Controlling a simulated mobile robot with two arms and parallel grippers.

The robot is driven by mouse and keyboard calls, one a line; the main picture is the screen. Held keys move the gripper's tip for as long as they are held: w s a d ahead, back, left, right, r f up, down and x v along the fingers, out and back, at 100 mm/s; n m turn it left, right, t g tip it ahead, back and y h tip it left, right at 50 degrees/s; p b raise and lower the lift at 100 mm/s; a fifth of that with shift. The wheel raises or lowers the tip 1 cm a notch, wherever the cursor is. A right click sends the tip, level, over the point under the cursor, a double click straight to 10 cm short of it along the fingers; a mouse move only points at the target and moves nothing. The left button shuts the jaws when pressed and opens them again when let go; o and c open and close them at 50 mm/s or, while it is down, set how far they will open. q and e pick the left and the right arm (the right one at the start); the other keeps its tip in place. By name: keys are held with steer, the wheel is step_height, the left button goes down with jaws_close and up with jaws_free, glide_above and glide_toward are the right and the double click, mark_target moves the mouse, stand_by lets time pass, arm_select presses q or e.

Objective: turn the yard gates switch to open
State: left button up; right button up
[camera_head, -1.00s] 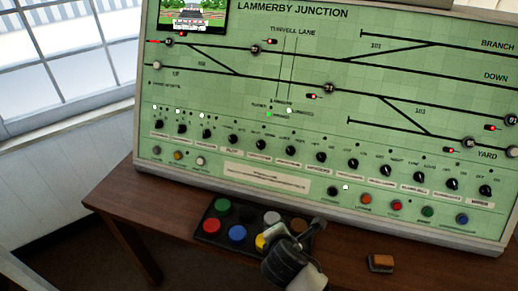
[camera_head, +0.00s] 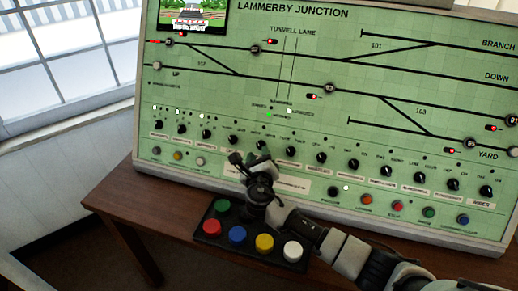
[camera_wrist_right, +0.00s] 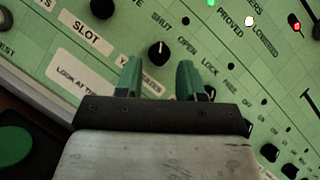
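The yard gates switch (camera_wrist_right: 160,50) is a round black knob on the green panel, between the words SHUT and OPEN. Its white pointer mark aims up toward SHUT. Its label (camera_wrist_right: 141,72) is partly hidden by a finger. In the head view the knob (camera_head: 261,143) sits just above my right gripper (camera_head: 250,157). In the wrist view my right gripper (camera_wrist_right: 158,78) is open, with green fingers apart and nothing between the tips. The knob shows ahead of the gap, and I cannot tell if a finger touches it. My left gripper is not in view.
Similar knobs stand close on both sides, including one by the SLOT label (camera_wrist_right: 103,7) and one at LOCK/FREE (camera_wrist_right: 210,93). A black box (camera_head: 208,227) with coloured buttons lies on the brown table (camera_head: 125,208) below. My right arm covers the table's right part.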

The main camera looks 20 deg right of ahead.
mark_target(259, 145)
steer(key=shift+x, duration=1.85)
steer(key=c, duration=0.6)
steer(key=shift+c, duration=0.2)
